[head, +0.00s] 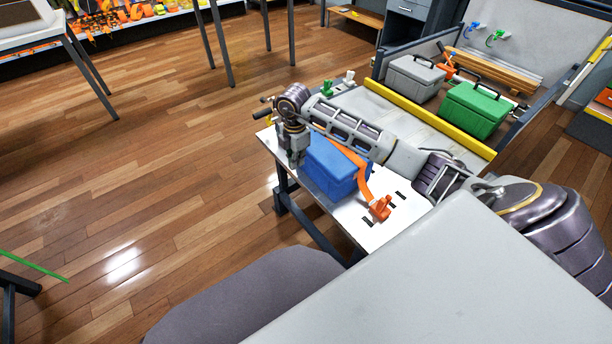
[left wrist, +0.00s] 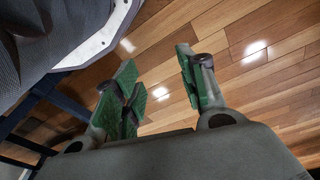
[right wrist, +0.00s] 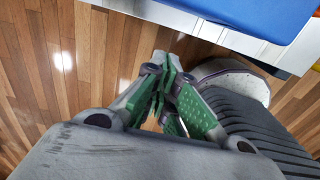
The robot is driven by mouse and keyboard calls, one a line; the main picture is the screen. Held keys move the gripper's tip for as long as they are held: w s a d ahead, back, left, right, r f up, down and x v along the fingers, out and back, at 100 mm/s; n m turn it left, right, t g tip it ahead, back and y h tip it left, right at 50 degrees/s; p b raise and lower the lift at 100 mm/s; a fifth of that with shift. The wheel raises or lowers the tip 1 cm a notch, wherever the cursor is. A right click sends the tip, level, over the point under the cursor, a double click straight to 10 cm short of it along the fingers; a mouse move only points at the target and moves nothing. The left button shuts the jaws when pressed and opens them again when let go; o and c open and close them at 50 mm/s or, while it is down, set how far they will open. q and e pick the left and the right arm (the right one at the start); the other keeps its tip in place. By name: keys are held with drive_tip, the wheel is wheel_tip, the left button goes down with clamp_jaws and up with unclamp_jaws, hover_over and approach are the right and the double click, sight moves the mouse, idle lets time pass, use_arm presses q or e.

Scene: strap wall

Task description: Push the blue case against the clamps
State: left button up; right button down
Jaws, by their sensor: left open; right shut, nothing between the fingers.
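The blue case (head: 328,168) lies on the white table (head: 352,218), with an orange strap (head: 362,186) along its right side. An orange clamp (head: 380,208) stands at the table's right end. My right arm reaches over the case from the right. My right gripper (head: 296,160) points down at the case's left end, shut and empty; I cannot tell whether it touches. In the right wrist view its closed fingers (right wrist: 166,85) show over the floor, with the blue case (right wrist: 245,12) at top right. My left gripper (left wrist: 160,88) is open and empty over the floor.
A green clamp (head: 327,89) and a white one (head: 349,79) stand at the table's back edge. Beyond a yellow bar (head: 425,115) sit a grey case (head: 414,78) and a green case (head: 476,110). Open wooden floor (head: 130,170) lies to the left.

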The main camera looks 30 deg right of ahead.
drive_tip(key=shift+f, duration=0.2)
use_arm(q)
drive_tip(key=shift+t+h, duration=0.3)
drive_tip(key=shift+t, duration=0.1)
drive_tip(key=r+b, duration=0.2)
drive_tip(key=w+d+r+b, duration=0.1)
drive_tip(key=r, duration=0.1)
use_arm(e)
drive_tip(key=d+f, duration=0.1)
drive_tip(key=f, duration=0.2)
drive_tip(key=d+f, duration=0.1)
drive_tip(key=f, duration=0.2)
drive_tip(key=d+f, duration=0.2)
drive_tip(key=f, duration=0.1)
drive_tip(key=shift+w+f, duration=0.15)
drive_tip(key=shift+f, duration=0.15)
drive_tip(key=shift+d, duration=0.1)
